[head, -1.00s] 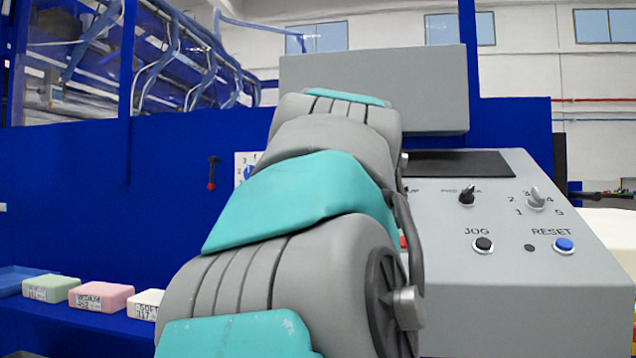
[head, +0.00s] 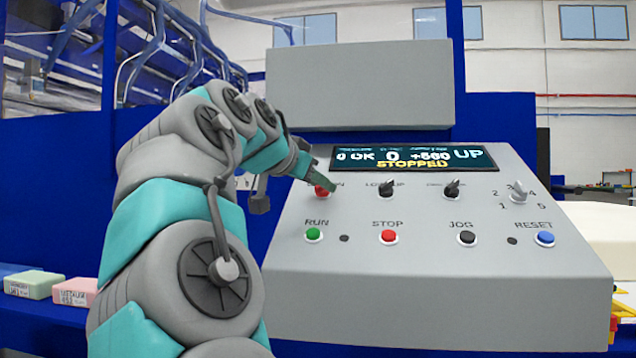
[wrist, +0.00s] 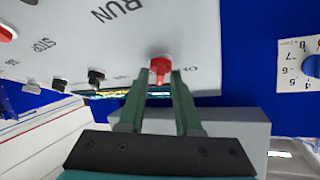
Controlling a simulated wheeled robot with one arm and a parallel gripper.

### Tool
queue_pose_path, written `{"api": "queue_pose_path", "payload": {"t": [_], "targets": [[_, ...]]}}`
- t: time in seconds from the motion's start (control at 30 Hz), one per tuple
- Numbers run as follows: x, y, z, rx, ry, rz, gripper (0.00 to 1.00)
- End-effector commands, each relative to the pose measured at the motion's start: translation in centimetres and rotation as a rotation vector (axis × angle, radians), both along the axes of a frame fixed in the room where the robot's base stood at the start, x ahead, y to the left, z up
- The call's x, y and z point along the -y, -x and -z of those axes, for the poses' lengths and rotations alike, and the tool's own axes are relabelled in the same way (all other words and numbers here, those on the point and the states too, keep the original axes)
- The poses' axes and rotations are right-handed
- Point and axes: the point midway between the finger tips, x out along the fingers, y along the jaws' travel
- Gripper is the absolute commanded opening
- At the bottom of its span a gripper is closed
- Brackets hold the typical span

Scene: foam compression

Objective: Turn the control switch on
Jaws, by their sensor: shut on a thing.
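The control switch is a red rotary knob (head: 321,191) at the upper left of the sloped grey control panel (head: 430,290). Its label is partly hidden by my gripper. In the wrist view the red knob (wrist: 160,66) sits between the tips of my two green fingers. My gripper (head: 326,180) reaches it from the upper left and is shut on it. It also shows in the wrist view (wrist: 160,78). The panel's screen (head: 410,158) is lit and reads "STOPPED" and "UP".
Other black and grey knobs (head: 387,188) stand right of the red one. Below are a green RUN button (head: 313,234), a red STOP button (head: 389,237), a black JOG and a blue RESET button. Foam blocks (head: 33,285) lie on a blue shelf at the left.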

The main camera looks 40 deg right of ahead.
Motion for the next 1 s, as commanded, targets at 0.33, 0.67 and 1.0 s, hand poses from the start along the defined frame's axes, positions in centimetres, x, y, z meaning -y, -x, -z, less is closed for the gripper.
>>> {"api": "queue_pose_path", "payload": {"t": [0.33, 0.67, 1.0], "targets": [[0.04, -0.2, 0.21, 0.035, -0.037, 0.081, 0.0], [-0.01, -0.31, 0.17, 0.06, -0.058, 0.135, 0.0], [0.04, -0.34, 0.28, 0.073, -0.074, 0.168, 0.0]]}}
